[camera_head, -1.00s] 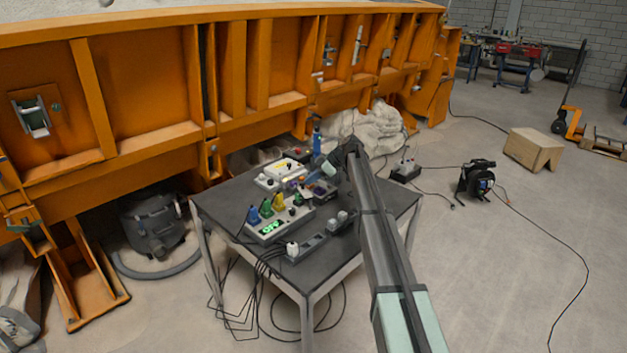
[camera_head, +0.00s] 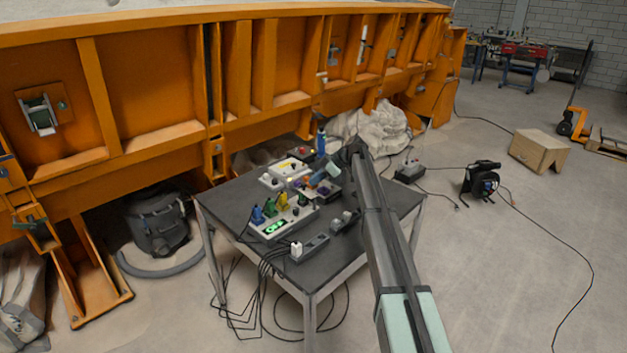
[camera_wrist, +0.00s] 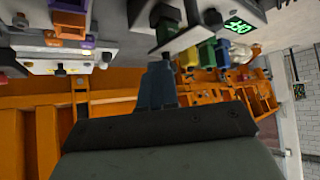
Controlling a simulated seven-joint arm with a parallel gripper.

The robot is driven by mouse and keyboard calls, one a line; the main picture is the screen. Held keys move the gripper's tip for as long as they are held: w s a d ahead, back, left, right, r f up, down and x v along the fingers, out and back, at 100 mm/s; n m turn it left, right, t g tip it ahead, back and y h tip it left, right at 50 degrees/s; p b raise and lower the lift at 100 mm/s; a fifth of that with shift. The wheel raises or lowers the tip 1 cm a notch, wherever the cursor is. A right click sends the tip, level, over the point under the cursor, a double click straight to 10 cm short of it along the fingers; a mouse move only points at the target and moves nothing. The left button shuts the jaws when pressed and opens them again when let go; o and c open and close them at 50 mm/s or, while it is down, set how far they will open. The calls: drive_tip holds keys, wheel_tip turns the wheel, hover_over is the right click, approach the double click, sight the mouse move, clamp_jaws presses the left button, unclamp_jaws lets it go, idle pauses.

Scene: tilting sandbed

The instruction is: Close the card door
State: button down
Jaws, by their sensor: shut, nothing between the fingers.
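In the head view the arm reaches over the dark table, and the gripper end is small and hard to make out among the devices. The pale box (camera_head: 268,233) has a lit green display and blue, green and yellow plugs. The display also shows in the wrist view (camera_wrist: 240,24). A white unit with purple and orange parts (camera_wrist: 62,52) is at the wrist view's upper left. I cannot tell which part is the card door.
The dark table (camera_head: 236,205) carries several small devices, including a grey socket strip (camera_head: 312,247) at its front. Black cables hang off the front. An orange steel frame (camera_head: 150,90) stands behind. A black vacuum (camera_head: 158,222) is on the floor at left.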

drive_tip(key=w+d+r, duration=0.2)
drive_tip(key=d+r, duration=0.6)
drive_tip(key=d, duration=0.3)
drive_tip(key=s+d+f+y, duration=0.1)
drive_tip(key=f, duration=0.3)
drive_tip(key=s+d+f+m+y, duration=0.1)
drive_tip(key=s+f, duration=0.1)
drive_tip(key=f, duration=0.2)
drive_tip(key=s+d+f+y, duration=0.1)
drive_tip(key=s+d+f, duration=0.1)
drive_tip(key=f, duration=0.2)
drive_tip(key=shift+m+y, duration=0.3)
drive_tip(key=w+a+r+n+t+y, duration=0.1)
drive_tip(key=w+a+r+y, duration=0.1)
drive_tip(key=a, duration=1.3)
drive_tip(key=shift+a+r+y, duration=0.2)
drive_tip(key=shift+r+y, duration=0.05)
drive_tip(key=shift+y, duration=0.25)
drive_tip(key=shift+a, duration=0.1)
